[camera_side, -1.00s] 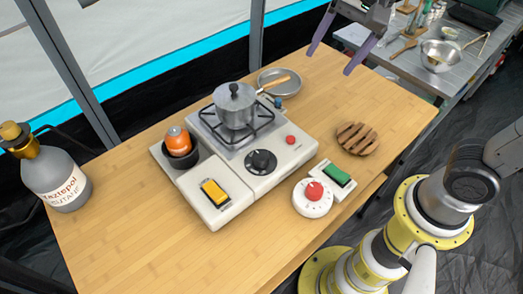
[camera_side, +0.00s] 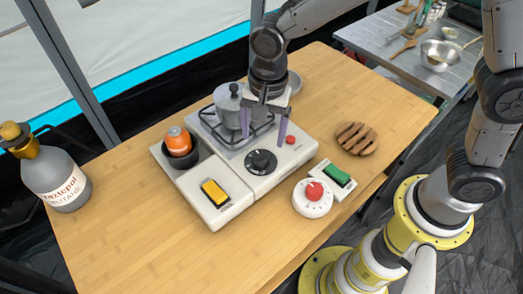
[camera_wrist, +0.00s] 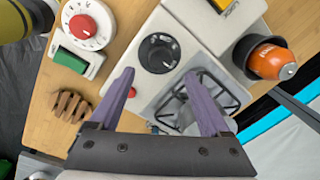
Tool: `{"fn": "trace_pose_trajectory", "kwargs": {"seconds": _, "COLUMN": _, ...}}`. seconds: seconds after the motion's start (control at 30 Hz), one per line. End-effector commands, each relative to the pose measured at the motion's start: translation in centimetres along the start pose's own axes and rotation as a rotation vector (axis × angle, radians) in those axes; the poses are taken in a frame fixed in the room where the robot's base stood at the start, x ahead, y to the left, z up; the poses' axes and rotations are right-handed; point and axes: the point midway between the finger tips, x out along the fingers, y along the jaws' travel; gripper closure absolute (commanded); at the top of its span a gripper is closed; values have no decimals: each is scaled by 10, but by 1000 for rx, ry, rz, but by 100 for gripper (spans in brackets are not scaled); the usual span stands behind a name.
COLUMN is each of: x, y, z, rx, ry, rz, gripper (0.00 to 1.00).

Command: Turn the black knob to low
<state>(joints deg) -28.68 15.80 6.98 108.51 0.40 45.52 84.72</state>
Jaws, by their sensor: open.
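The black knob (camera_side: 261,162) sits on the front of the white camp stove (camera_side: 283,177), with a dial ring of light marks around it. In the wrist view the knob (camera_wrist: 159,53) lies just beyond the fingertips, a little above the gap between them. My gripper (camera_side: 264,138) is open and points down over the stove, above and behind the knob. Its two purple fingers also show in the wrist view (camera_wrist: 160,73), apart and empty. They do not touch the knob. Which mark the knob points to is too small to read.
A red button (camera_side: 291,140), a red-knobbed white timer (camera_side: 312,197), a green switch (camera_side: 337,176), a yellow switch (camera_side: 214,191), an orange canister (camera_side: 179,141) and a wooden trivet (camera_side: 357,138) surround the area.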

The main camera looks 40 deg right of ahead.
Motion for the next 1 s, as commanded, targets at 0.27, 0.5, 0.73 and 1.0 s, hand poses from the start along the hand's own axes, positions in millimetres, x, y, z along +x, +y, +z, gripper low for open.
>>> {"fn": "trace_pose_trajectory", "kwargs": {"seconds": 0.27, "x": 51, "y": 1, "z": 0, "rx": 0, "ry": -1, "rz": 4, "gripper": 19}}
{"fn": "trace_pose_trajectory", "kwargs": {"seconds": 0.5, "x": 69, "y": 0, "z": 0, "rx": 0, "ry": 0, "rz": 0, "gripper": 19}}
{"fn": "trace_pose_trajectory", "kwargs": {"seconds": 0.73, "x": 71, "y": 0, "z": 0, "rx": 0, "ry": 0, "rz": -1, "gripper": 19}}
{"fn": "trace_pose_trajectory", "kwargs": {"seconds": 1.0, "x": 71, "y": 0, "z": 0, "rx": 0, "ry": 0, "rz": -1, "gripper": 54}}
